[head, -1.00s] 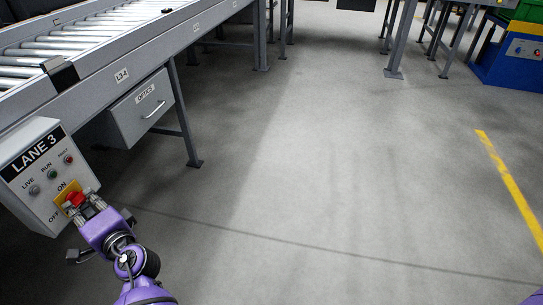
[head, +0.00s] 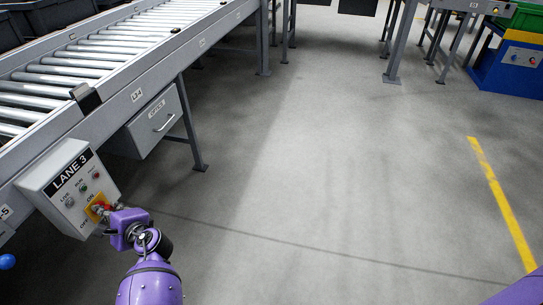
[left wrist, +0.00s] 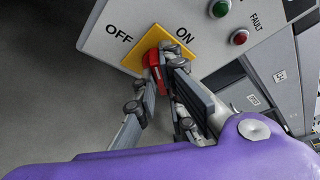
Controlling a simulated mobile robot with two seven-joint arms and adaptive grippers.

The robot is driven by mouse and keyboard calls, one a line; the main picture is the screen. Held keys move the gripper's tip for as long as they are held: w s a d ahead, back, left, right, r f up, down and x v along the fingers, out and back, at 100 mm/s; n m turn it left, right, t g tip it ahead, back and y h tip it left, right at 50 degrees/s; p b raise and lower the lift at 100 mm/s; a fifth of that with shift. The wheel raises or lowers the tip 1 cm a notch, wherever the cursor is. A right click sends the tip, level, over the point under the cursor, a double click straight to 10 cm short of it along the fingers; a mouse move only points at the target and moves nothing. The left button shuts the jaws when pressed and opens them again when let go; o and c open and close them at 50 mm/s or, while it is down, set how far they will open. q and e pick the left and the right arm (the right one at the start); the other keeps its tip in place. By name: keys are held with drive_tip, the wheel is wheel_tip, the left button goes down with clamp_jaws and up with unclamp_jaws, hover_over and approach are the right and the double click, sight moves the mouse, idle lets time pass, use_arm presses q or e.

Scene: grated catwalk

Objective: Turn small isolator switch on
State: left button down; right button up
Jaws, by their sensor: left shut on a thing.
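The grey LANE 3 control box (head: 50,187) hangs at the conveyor's near side, at the left of the head view. Its small isolator switch has a yellow plate (head: 92,214) and a red handle (left wrist: 152,64), with OFF and ON printed beside the plate. My left gripper (head: 109,208) is shut on the red handle; its fingers (left wrist: 158,88) also show in the left wrist view. They partly hide the handle, and I cannot tell its exact angle. My right gripper is out of view.
A blue cabinet (head: 507,66) stands at the back right. The floor between is clear, with a yellow line (head: 497,195).

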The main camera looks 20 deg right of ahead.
use_arm(q)
drive_tip(key=shift+w+r+m+g+p, duration=0.1)
drive_tip(key=shift+r+m+g+p, duration=0.35)
drive_tip(key=shift+m+p, duration=0.4)
drive_tip(key=m+g+y+p, duration=0.1)
drive_tip(key=m+p, duration=0.1)
drive_tip(key=shift+w+d+f+g+p, duration=0.1)
drive_tip(key=shift+g+p, duration=0.25)
drive_tip(key=shift+f+m+g+y, duration=0.1)
drive_tip(key=shift+m+g+y, duration=0.2)
drive_tip(key=shift+m+g, duration=0.55)
drive_tip(key=shift+d+f+m, duration=0.1)
drive_tip(key=shift+m, duration=0.9)
drive_tip(key=shift+g+y, duration=0.35)
drive_tip(key=shift+y, duration=0.05)
drive_tip(key=c, duration=1.8)
unclamp_jaws()
drive_tip(key=shift+c, duration=0.2)
